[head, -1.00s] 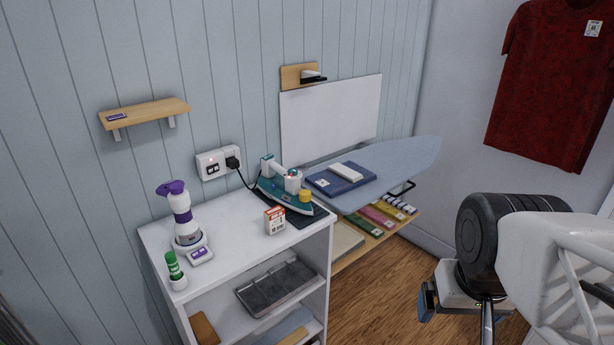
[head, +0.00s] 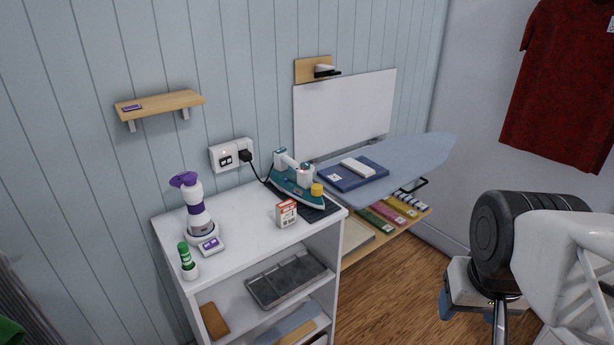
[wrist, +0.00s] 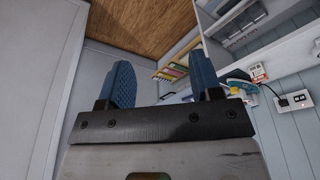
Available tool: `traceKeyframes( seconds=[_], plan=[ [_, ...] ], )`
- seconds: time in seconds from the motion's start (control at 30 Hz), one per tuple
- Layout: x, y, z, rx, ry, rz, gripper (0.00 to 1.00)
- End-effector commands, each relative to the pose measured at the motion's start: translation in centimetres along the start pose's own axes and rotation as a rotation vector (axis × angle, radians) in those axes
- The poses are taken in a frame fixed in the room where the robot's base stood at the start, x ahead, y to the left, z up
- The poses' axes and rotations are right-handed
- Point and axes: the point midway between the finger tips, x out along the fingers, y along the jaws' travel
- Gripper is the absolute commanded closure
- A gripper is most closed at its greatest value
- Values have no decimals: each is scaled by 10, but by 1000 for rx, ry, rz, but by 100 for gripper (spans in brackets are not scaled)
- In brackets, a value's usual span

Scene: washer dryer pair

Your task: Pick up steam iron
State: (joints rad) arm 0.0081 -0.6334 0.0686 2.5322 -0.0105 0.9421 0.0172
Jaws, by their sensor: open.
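The steam iron (head: 291,181) is teal and white and rests on a dark mat (head: 318,211) at the right end of the white cabinet top. Its cord runs to the wall socket. A small yellow object (head: 317,189) stands at its front right, and I cannot tell if they touch. In the head view my arm is at the right, well away from the iron.
A red and white box (head: 286,214) stands before the iron. A purple and white device (head: 196,212) and a green-capped bottle (head: 187,260) stand at the left. The ironing board (head: 425,150) with a blue folded cloth (head: 350,175) lies behind right. The wooden floor (head: 390,300) is open in front.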

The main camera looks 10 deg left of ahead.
Motion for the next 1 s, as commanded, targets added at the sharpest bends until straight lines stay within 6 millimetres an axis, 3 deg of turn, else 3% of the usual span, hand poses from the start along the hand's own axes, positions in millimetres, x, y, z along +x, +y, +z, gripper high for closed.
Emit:
traceKeyframes(
  seconds=[0.27, 0.47, 1.0],
  plan=[
    [-2, -1, -5, -5, -2, -1, 41],
    [-8, -6, -28, -28, -13, -8, 41],
    [-27, -38, -152, -153, -65, -48, 41]
  ],
)
